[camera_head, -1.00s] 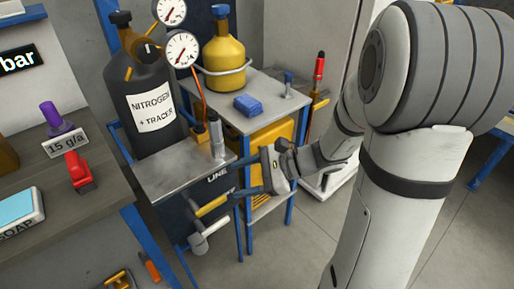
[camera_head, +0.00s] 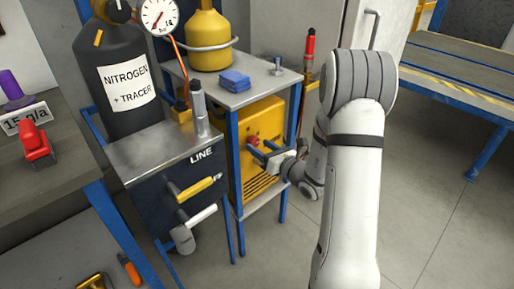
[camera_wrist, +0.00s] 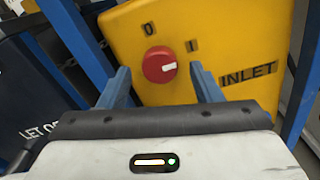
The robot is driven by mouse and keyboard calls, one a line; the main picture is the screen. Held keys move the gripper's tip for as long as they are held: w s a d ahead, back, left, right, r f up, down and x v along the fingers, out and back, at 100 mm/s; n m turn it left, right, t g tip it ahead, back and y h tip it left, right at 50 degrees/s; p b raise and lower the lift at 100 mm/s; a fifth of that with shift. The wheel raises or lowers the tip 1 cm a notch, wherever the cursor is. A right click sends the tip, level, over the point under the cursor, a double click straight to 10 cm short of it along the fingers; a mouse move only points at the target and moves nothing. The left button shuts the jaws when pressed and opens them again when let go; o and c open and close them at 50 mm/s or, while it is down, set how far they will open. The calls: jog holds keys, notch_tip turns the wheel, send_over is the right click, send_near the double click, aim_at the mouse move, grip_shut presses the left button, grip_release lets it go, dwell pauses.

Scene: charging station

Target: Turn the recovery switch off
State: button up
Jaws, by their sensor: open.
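A red round knob (camera_wrist: 158,66) sits on the front of a yellow unit (camera_wrist: 215,30) in the wrist view. Its white mark lies on its right side, nearer the "I" label than the "0" label above. "INLET" is printed to the right. In the head view the red knob (camera_head: 253,141) shows on the yellow unit (camera_head: 266,118), under a small metal table. My gripper (camera_wrist: 162,84) is open, with one blue finger on each side below the knob and nothing between them. In the head view my gripper (camera_head: 260,154) is close in front of the unit. Whether it touches the knob, I cannot tell.
Blue table legs stand beside the yellow unit. To the left is a dark "LINE" panel (camera_head: 160,200) with yellow and white handles (camera_head: 199,188) sticking out near my arm. A nitrogen cylinder (camera_head: 120,85) stands behind it. The floor at the right (camera_head: 430,200) is clear.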

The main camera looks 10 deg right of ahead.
jog(key=shift+x, duration=1.05)
jog(key=shift+c, duration=0.2)
jog(key=c, duration=1)
jog(key=shift+o, duration=0.2)
